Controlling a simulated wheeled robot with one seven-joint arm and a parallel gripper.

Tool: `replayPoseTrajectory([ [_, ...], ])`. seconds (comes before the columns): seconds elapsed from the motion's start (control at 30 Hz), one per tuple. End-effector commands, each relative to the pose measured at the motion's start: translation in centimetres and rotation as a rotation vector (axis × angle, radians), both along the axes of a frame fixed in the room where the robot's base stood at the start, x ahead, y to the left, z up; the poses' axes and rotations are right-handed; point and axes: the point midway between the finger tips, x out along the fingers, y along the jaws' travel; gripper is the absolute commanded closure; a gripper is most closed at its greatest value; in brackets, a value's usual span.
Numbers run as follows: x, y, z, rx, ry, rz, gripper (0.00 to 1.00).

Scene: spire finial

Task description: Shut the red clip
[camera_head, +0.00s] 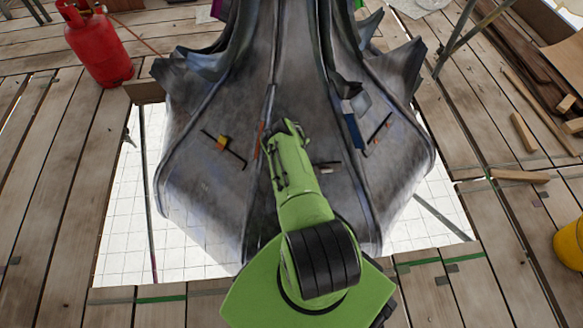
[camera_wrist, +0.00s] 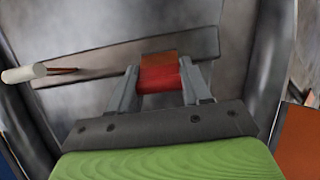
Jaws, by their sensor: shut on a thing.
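The red clip (camera_wrist: 159,80) is in the middle of the wrist view, with an orange-brown part (camera_wrist: 158,57) along its far edge. My gripper (camera_wrist: 159,70) has one grey finger on each side of the clip and is shut on it. Behind the clip, a flat grey metal strip (camera_wrist: 95,68) lies across the spire's surface. In the head view my green arm reaches to the front face of the grey metal spire (camera_head: 215,110) and hides the clip. I cannot tell how far the clip is closed.
A white cylinder on a thin rod (camera_wrist: 24,72) sits left of the clip. An orange piece (camera_wrist: 300,140) is near at lower right. On the spire, a yellow piece (camera_head: 222,142) is at left and a blue piece (camera_head: 354,132) at right. A red gas bottle (camera_head: 98,45) stands behind left.

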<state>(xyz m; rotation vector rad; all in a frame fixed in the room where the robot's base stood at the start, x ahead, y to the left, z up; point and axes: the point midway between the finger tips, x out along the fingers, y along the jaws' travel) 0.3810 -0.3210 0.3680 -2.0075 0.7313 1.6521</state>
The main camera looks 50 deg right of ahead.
Motion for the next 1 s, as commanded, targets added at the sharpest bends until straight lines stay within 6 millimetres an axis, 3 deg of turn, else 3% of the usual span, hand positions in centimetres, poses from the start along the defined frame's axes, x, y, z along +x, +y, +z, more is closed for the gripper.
replayPoseTrajectory([
  [0.83, 0.46, -0.35, -0.07, 0.066, 0.079, 0.000, 0.83],
  [0.87, 0.45, -0.34, -0.07, 0.066, 0.079, 0.000, 0.48],
  [1.0, 0.43, -0.34, -0.08, 0.066, 0.080, 0.000, 0.27],
])
